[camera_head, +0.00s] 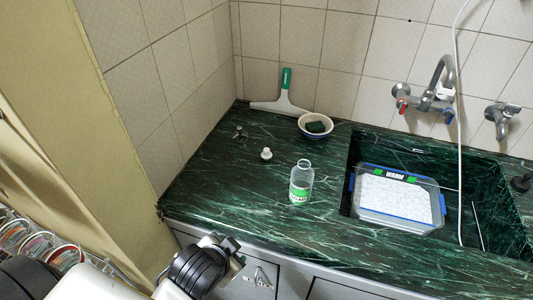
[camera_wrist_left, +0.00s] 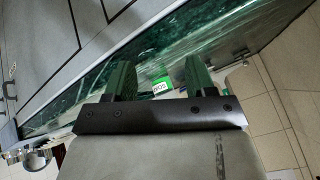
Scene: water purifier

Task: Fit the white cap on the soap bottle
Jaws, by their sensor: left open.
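The soap bottle (camera_head: 301,184) stands upright and uncapped on the green marble counter, left of the sink. It is clear with a green and white label. The white cap (camera_head: 266,154) sits on the counter behind and to the left of the bottle, apart from it. My left gripper (camera_head: 232,246) is low at the counter's front edge, away from both. In the left wrist view my left gripper (camera_wrist_left: 160,72) is open and empty, and the bottle's green label (camera_wrist_left: 160,86) shows beyond the fingers. My right gripper is not in view.
A clear tub with blue clips (camera_head: 398,196) sits in the sink (camera_head: 478,192) at the right. A bowl (camera_head: 315,125) and a squeegee (camera_head: 285,92) are near the back wall. A small metal item (camera_head: 240,134) lies left of the cap. The counter around cap and bottle is clear.

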